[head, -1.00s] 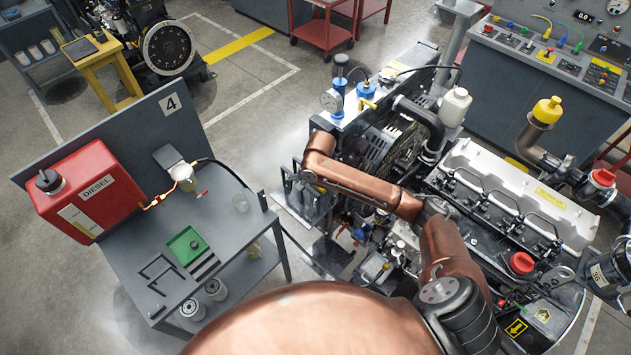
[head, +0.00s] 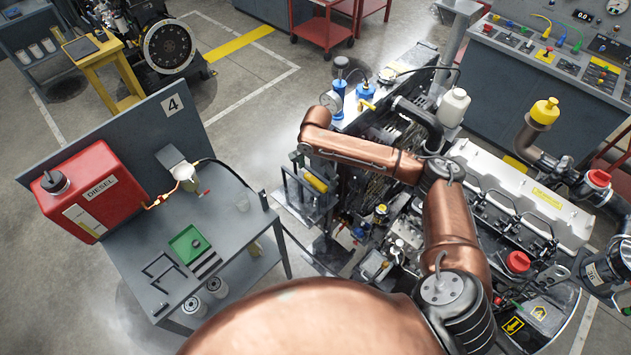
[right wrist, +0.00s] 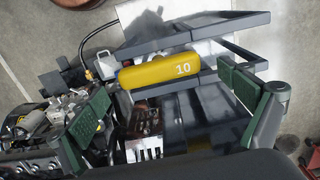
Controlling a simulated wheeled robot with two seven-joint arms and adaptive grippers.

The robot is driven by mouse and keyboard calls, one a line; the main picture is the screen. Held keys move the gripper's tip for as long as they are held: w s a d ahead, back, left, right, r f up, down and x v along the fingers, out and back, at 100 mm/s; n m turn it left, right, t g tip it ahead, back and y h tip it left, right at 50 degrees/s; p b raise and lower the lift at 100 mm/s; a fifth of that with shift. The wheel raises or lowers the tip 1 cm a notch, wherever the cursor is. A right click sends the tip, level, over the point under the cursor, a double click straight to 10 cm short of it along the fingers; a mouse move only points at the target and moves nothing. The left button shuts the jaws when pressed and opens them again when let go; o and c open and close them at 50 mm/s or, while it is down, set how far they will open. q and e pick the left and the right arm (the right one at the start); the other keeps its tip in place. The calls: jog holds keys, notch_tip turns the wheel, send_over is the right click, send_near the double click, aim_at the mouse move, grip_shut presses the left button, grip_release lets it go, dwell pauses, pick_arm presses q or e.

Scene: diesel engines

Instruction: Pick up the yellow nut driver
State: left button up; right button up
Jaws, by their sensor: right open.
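The yellow nut driver (head: 317,183) shows as a small yellow handle in a dark metal rack (head: 290,205) at the engine's left end. In the right wrist view its yellow handle (right wrist: 190,68), marked 10, lies across the picture between grey rails. My right gripper (right wrist: 165,107) is open. Its two green-padded fingers stand apart at left and right, and the handle shows beyond and between them, not held. In the head view my copper right arm reaches over the engine, and the gripper at its end is mostly hidden. My left gripper is not in view.
The diesel engine (head: 510,195) fills the right side beneath my arm. A grey bench (head: 145,255) with a red diesel tank (head: 88,195) and a green tray (head: 188,243) stands at left. Open floor lies behind the bench.

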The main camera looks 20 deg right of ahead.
jog(key=shift+f, duration=0.6)
jog(key=shift+c, duration=0.6)
jog(key=c, duration=1.4)
jog(key=shift+o, duration=0.2)
jog(key=shift+r, duration=0.1)
